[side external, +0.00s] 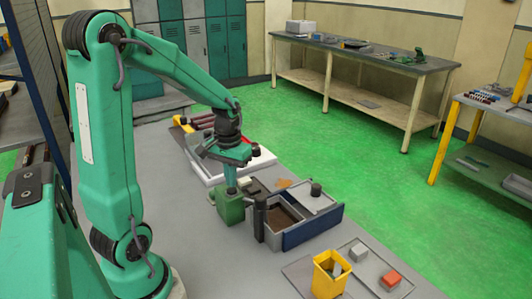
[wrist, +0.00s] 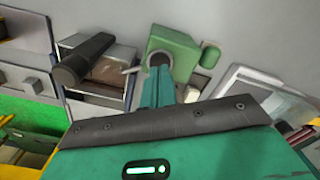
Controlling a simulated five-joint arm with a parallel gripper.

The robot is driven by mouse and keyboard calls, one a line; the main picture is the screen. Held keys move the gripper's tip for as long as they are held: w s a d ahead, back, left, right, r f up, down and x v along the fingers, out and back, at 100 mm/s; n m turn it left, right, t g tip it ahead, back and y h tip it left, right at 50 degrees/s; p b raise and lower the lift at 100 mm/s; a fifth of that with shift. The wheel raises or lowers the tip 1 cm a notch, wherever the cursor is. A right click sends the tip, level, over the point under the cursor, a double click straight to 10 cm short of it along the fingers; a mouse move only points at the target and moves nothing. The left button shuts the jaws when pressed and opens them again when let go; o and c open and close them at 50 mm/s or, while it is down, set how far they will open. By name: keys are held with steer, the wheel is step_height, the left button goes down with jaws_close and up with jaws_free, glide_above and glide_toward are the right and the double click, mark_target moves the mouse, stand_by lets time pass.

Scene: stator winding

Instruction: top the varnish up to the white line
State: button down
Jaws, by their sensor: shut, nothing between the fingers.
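The open grey tank (side external: 262,232) holds brown varnish (side external: 286,215); the varnish also shows in the wrist view (wrist: 112,70). I cannot make out a white line on it. A green box (side external: 229,210) stands just left of the tank; in the wrist view this box (wrist: 182,50) has a round dark opening and a small lever at its side. My gripper (side external: 231,189) is shut and empty, pointing down at the green box. In the wrist view my fingertips (wrist: 158,72) are at the opening; whether they touch it I cannot tell. A black upright cylinder (side external: 260,213) stands between box and tank.
A grey plate with a black knob (side external: 316,190) lies right of the varnish, beside a blue wall (side external: 313,228). A yellow bin (side external: 330,275) and a tray with grey and red blocks (side external: 389,280) stand in front. A white tray (side external: 262,160) lies behind my gripper.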

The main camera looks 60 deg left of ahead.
steer(key=shift+f, duration=0.25)
steer(key=shift+f, duration=0.4)
steer(key=shift+f, duration=0.25)
stand_by(2.9)
steer(key=shift+r, duration=3.55)
steer(key=s+d+r+m+t, duration=0.2)
steer(key=s+d+r+m, duration=0.1)
steer(key=d, duration=0.4)
steer(key=s+d+r+m+t, duration=0.3)
steer(key=s+d+r, duration=0.1)
steer(key=d, duration=0.4)
steer(key=shift+t, duration=0.3)
